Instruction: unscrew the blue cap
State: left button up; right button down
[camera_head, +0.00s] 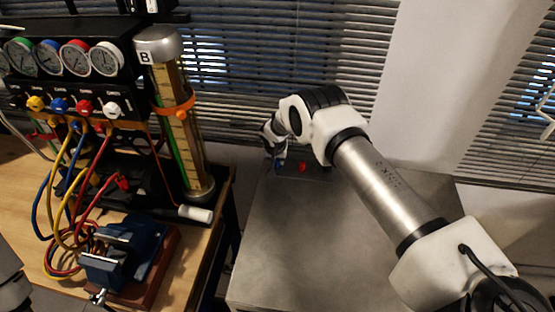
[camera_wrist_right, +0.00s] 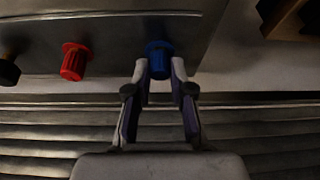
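The blue cap (camera_wrist_right: 159,56) sits on a grey metal surface, between the fingertips of my right gripper (camera_wrist_right: 160,70). The fingers lean inward and close against both sides of the cap. In the head view my right gripper (camera_head: 270,143) reaches down at the far end of the metal table, with the blue cap (camera_head: 279,165) showing small below it and partly hidden. My left gripper is not in view.
A red cap (camera_wrist_right: 75,61) and a black cap (camera_wrist_right: 8,70) stand to the left in the wrist view. The metal table (camera_head: 300,240) is otherwise clear. A wooden bench at left holds a gauge manifold (camera_head: 70,75), a tall tube (camera_head: 178,120) and a blue vise (camera_head: 125,245).

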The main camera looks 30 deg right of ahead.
jog(key=shift+s, duration=0.1)
jog(key=shift+d+f+n+b, duration=0.1)
jog(key=shift+f+n+b, duration=0.1)
jog(key=shift+n+b, duration=0.35)
jog(key=shift+n+y+b, duration=0.5)
jog(key=shift+n+b, duration=0.05)
jog(key=shift+n, duration=0.3)
jog(key=shift+s+f+n+t+y+b, duration=0.15)
jog(key=shift+n+t+y+b, duration=0.2)
jog(key=shift+n+b, duration=1.05)
jog(key=shift+b, duration=0.35)
